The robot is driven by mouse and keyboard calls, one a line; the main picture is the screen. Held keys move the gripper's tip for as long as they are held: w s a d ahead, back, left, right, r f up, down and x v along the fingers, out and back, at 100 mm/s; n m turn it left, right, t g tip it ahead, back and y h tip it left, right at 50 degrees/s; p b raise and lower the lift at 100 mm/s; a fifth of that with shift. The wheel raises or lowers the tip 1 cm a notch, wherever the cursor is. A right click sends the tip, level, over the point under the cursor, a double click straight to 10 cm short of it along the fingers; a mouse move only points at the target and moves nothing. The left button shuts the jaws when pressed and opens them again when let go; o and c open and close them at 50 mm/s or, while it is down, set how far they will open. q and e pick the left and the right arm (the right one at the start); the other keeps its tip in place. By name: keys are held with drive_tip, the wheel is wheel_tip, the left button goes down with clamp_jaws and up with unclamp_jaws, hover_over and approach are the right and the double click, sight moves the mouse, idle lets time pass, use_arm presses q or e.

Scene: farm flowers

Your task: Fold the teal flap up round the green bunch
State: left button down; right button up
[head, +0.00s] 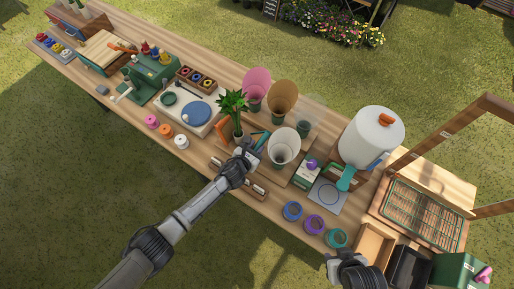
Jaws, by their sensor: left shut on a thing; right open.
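The green bunch (234,103) is leafy and stands upright in a small white holder near the middle of the table. My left gripper (250,151) is low beside it, just to its right and nearer the front. It is shut on what looks like the teal flap (262,139), a small dark teal strip at its fingertips. The contact is small and partly hidden by the gripper. My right gripper (332,262) is open and empty by the table's front edge, below the teal ring-shaped roll (336,238).
A turntable board (190,113) is at left. A white canister (371,137) and a crate (426,214) stand at right. Purple (314,224) and blue rolls lie in front.

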use_arm(q)
drive_tip(key=shift+w+a+r+n+g+p, duration=0.3)
drive_tip(key=shift+a+r+n+p, duration=0.25)
drive_tip(key=shift+a+p, duration=0.15)
drive_tip(key=shift+w+a+r+n+h+p, duration=0.15)
drive_tip(key=shift+w+a+n+h, duration=0.1)
drive_tip(key=shift+a, duration=0.1)
drive_tip(key=shift+w+a+r+n+h+p, duration=0.1)
drive_tip(key=shift+a+n+h+p, duration=0.05)
drive_tip(key=shift+a+n+h, duration=0.15)
drive_tip(key=shift+w+a+r+n+g+h, duration=0.2)
drive_tip(key=shift+w+a+n+h, duration=0.15)
drive_tip(key=shift+a, duration=0.25)
drive_tip(key=shift+w+a+r+n+g+h, duration=0.1)
drive_tip(key=shift+w+a+n+g+h, duration=0.15)
drive_tip(key=shift+a+n, duration=0.3)
drive_tip(key=shift+w+a+f, duration=0.1)
drive_tip(key=shift+a, duration=0.1)
drive_tip(key=shift+a, duration=0.2)
drive_tip(key=c, duration=1.1)
unclamp_jaws()
drive_tip(key=shift+w, duration=0.1)
drive_tip(key=shift+o, duration=1.4)
drive_tip(key=shift+d, duration=0.1)
